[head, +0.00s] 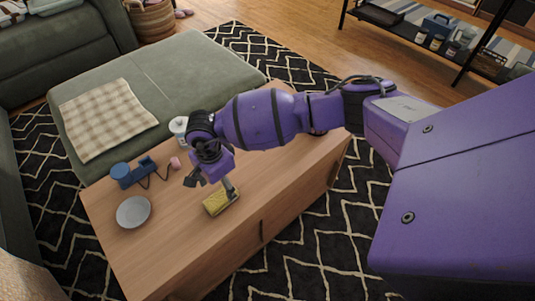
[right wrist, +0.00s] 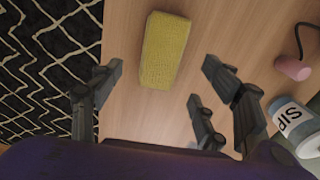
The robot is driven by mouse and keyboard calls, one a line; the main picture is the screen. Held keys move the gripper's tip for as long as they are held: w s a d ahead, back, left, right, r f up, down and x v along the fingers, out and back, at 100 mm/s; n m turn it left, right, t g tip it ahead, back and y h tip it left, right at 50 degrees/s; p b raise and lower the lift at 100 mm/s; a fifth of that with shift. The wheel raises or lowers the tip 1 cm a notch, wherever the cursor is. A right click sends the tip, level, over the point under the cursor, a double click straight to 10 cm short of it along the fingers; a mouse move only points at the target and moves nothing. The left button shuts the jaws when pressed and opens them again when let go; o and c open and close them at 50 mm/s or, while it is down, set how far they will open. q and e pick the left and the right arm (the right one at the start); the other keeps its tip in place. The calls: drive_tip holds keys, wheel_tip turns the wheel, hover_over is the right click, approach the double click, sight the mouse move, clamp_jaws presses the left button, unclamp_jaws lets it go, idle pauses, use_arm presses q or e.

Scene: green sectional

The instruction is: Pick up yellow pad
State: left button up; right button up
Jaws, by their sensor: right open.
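The yellow pad (head: 221,201) lies flat on the wooden table (head: 180,250) near its front edge. It shows at the top middle of the right wrist view (right wrist: 166,50), a rounded, textured block. My right gripper (head: 213,187) is above the table beside the pad, its fingers spread. In the right wrist view the open fingers (right wrist: 155,85) point toward the pad, which lies ahead of and between them. Nothing is in the fingers. In the head view one finger overlaps the pad's far edge; I cannot tell whether it touches. My left gripper is out of view.
A grey plate (head: 133,212), a blue corded device (head: 133,173) and a pink piece (head: 175,163) are on the table. A green ottoman (head: 180,75) stands behind the table.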

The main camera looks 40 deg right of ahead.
sight(220, 196)
drive_tip(key=f, duration=0.2)
drive_tip(key=f+b, duration=0.1)
drive_tip(key=f, duration=0.1)
drive_tip(key=a+f, duration=0.1)
drive_tip(key=f, duration=0.1)
drive_tip(key=shift+w, duration=0.1)
drive_tip(key=shift+c, duration=0.5)
drive_tip(key=c, duration=1)
drive_tip(key=shift+c, duration=0.2)
